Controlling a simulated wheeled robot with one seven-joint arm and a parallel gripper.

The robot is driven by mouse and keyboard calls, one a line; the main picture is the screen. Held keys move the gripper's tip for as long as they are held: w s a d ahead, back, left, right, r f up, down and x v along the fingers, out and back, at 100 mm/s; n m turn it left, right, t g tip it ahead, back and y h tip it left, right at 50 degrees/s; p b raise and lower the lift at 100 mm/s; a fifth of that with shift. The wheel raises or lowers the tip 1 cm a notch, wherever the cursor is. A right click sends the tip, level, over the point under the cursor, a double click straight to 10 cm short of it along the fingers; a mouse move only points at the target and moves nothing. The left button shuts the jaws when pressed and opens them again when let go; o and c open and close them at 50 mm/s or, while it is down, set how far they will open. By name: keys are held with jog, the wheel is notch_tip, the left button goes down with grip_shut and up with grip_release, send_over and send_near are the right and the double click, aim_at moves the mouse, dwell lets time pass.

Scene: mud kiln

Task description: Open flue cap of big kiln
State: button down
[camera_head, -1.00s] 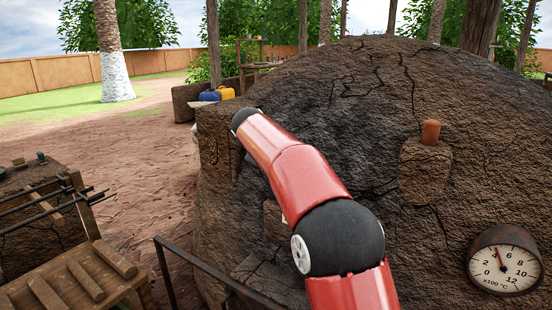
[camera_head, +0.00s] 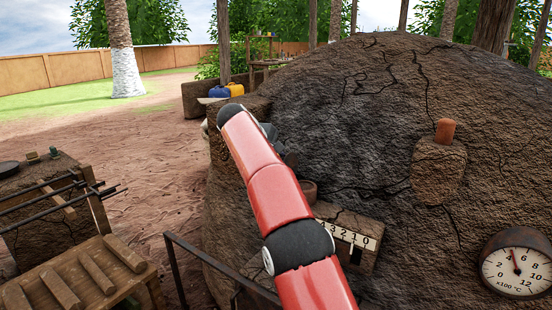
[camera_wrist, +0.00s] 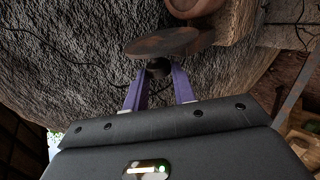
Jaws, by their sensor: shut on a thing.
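The big kiln (camera_head: 370,100) is a dark, cracked mud dome. A round brown disc, apparently the flue cap (camera_wrist: 165,43), shows in the wrist view, seen nearly edge-on. My gripper (camera_wrist: 160,72) has its purple fingers on the dark knob (camera_wrist: 158,67) of this disc. A round clay pipe mouth (camera_wrist: 194,7) shows beside the disc; a narrow gap appears between them, but the true distance is unclear. In the head view a clay pipe (camera_head: 308,190) stands just right of my red arm. My arm hides the disc there, and most of my gripper.
A block with a number scale (camera_head: 347,236) juts from the kiln below the pipe. A clay plug (camera_head: 445,131) and a dial gauge (camera_head: 515,264) are on the right. A metal rail (camera_head: 215,267) stands in front. A wooden rack (camera_head: 80,280) is at left.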

jog(key=c, duration=1.1)
grip_release()
jog(key=shift+c, duration=0.2)
jog(key=v, duration=0.7)
jog(key=shift+s+a+r, duration=0.2)
jog(key=shift+s+r, duration=0.05)
